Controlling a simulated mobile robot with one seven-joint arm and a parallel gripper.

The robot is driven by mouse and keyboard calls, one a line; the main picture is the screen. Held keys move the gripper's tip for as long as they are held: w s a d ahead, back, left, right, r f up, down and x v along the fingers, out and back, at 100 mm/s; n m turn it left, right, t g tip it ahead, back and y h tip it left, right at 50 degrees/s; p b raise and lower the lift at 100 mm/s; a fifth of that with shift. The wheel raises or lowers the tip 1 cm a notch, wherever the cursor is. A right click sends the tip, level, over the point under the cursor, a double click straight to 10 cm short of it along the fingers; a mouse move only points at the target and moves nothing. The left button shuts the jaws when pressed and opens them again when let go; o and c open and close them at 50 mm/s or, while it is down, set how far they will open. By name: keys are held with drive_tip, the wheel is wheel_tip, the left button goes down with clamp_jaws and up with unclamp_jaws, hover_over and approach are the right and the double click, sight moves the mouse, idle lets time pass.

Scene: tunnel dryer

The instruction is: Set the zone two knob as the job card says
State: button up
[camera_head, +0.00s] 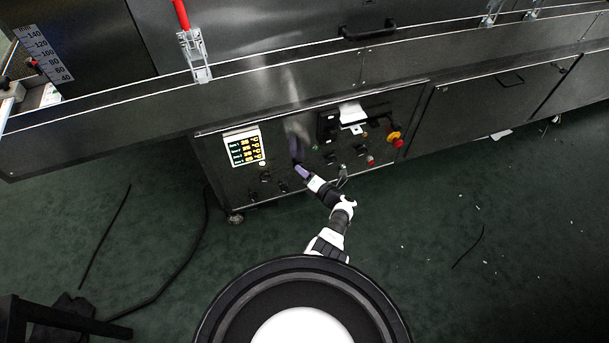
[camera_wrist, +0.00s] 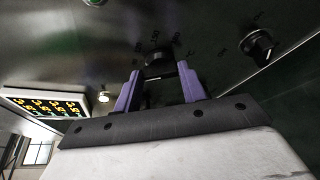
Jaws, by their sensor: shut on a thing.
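The control panel (camera_head: 222,182) is the dark front of the dryer, with a lit zone display (camera_head: 243,147) at its left. My gripper (camera_head: 299,168) reaches the panel right of the display. In the wrist view its purple fingers (camera_wrist: 159,74) are shut on a black knob (camera_wrist: 157,60), one finger on each side. A white sheet (camera_head: 352,113), perhaps the job card, is unreadable.
A yellow and red emergency stop (camera_head: 394,138) and a black box (camera_head: 327,125) are on the panel right of my gripper. A red-handled toggle clamp (camera_head: 192,50) stands above.

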drive_tip(key=shift+w+f+m+y+b, duration=0.1)
drive_tip(key=shift+m+y+b, duration=0.4)
drive_tip(key=shift+m, duration=0.3)
drive_tip(key=shift+t, duration=0.3)
drive_tip(key=o, duration=1)
drive_tip(key=shift+d, duration=0.1)
drive_tip(key=p+v, duration=0.4)
drive_tip(key=v, duration=0.9)
drive_tip(key=shift+s+d+p, duration=0.25)
drive_tip(key=shift+s+p, duration=0.05)
drive_tip(key=shift+p, duration=0.1)
